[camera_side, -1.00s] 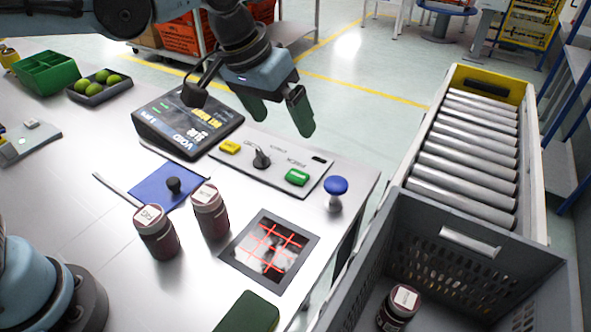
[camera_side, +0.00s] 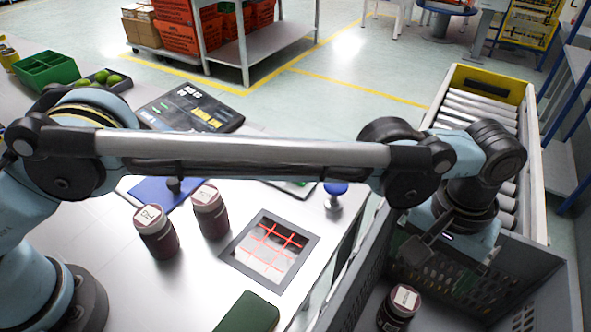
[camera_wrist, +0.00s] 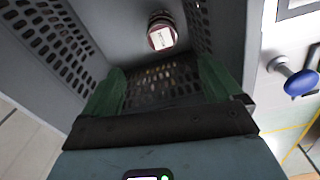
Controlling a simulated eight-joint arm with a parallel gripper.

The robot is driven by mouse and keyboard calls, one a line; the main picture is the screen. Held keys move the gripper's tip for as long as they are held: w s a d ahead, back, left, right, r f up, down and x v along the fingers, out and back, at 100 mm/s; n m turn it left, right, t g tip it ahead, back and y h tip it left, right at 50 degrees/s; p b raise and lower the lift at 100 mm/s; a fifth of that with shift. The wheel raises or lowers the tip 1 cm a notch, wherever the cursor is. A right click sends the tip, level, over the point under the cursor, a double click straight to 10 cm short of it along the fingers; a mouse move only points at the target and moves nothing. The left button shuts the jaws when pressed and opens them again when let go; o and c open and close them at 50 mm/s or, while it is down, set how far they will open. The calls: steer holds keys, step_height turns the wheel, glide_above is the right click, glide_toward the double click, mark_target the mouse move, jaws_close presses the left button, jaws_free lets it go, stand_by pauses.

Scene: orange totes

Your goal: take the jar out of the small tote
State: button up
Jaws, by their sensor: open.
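A dark red jar with a white-labelled lid (camera_side: 398,308) stands upright inside the grey tote (camera_side: 535,262) at the lower right of the side view. In the wrist view the jar (camera_wrist: 161,34) shows at the top centre, at the bottom of the tote, beyond my fingertips. My gripper (camera_wrist: 160,82) is open and empty, with its two green fingers apart over the tote. In the side view my wrist is above the tote's far part, and the fingers are mostly hidden there.
Two similar jars (camera_side: 157,233) (camera_side: 210,212) stand on the steel table, beside a framed red grid panel (camera_side: 268,248). A blue knob (camera_side: 334,192) stands at the table edge near the tote. A roller conveyor (camera_side: 478,105) lies behind the tote.

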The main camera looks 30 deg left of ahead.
mark_target(406, 298)
step_height(406, 298, down, 7)
steer(key=shift+r, duration=0.1)
steer(key=shift+s+a+f, duration=0.1)
steer(key=shift+a+f, duration=0.05)
steer(key=shift+f, duration=2.6)
steer(key=c, duration=1.4)
steer(key=shift+r, duration=0.15)
